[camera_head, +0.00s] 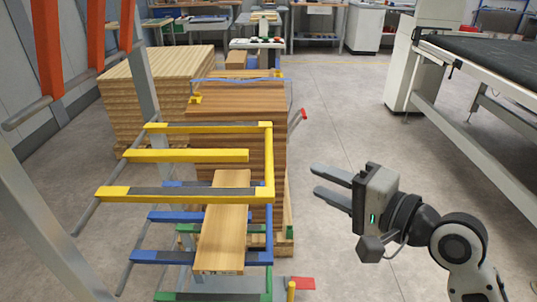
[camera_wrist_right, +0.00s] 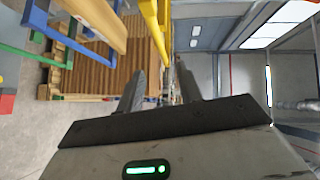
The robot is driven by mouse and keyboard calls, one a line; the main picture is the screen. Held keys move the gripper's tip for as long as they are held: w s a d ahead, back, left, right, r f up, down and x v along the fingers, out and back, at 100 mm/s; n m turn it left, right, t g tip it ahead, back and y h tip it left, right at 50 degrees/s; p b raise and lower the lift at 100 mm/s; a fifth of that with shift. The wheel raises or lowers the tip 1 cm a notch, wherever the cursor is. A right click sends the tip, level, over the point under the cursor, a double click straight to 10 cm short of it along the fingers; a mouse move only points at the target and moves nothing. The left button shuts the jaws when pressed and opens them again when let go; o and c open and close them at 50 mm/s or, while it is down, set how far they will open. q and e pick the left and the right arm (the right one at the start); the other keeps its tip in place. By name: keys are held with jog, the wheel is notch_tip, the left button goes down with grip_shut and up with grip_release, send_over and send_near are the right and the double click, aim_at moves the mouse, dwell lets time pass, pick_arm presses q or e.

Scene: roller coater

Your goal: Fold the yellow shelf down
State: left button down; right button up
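The yellow shelf (camera_head: 200,155) is a frame of several yellow bars with grey sections. It juts out roughly level from the grey rack at the left, above the blue shelf (camera_head: 175,217). Its yellow side bar also shows in the right wrist view (camera_wrist_right: 152,18), beyond the fingers. My right gripper (camera_head: 316,181) is open and empty, to the right of the yellow shelf's outer end and apart from it. Its two fingers point left toward the rack, and they show spread in the right wrist view (camera_wrist_right: 160,88). My left gripper is not in view.
Orange bars (camera_head: 47,45) stand raised at the upper left of the rack. A wooden board (camera_head: 225,225) lies below the yellow shelf on the lower bars. Stacked boards (camera_head: 238,98) stand behind. A dark-topped machine (camera_head: 490,55) is at the right. Floor between is clear.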

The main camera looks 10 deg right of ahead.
aim_at(268, 155)
jog(key=p+x, duration=0.1)
jog(key=x, duration=1.2)
jog(key=shift+w+a+f, duration=0.1)
jog(key=shift+w+a, duration=0.1)
jog(key=shift+w, duration=0.1)
grip_shut()
